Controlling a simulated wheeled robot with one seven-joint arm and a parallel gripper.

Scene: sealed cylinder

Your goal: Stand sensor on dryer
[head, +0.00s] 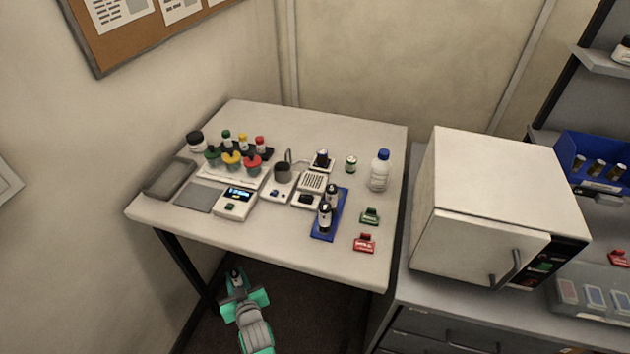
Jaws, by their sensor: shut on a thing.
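My gripper (244,296), with teal fingers, is at the bottom of the head view, in front of the table's near edge. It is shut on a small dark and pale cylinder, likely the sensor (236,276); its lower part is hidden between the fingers. Two similar black-and-white cylinders (325,216) stand on a blue tray (325,236) on the table. A small pale device with a slotted top (312,181) stands behind that tray; it may be the dryer. I cannot tell for sure. A black-topped piece (321,158) is at its back.
A white oven-like box (490,205) stands on the right counter. The table's near-left strip is bare.

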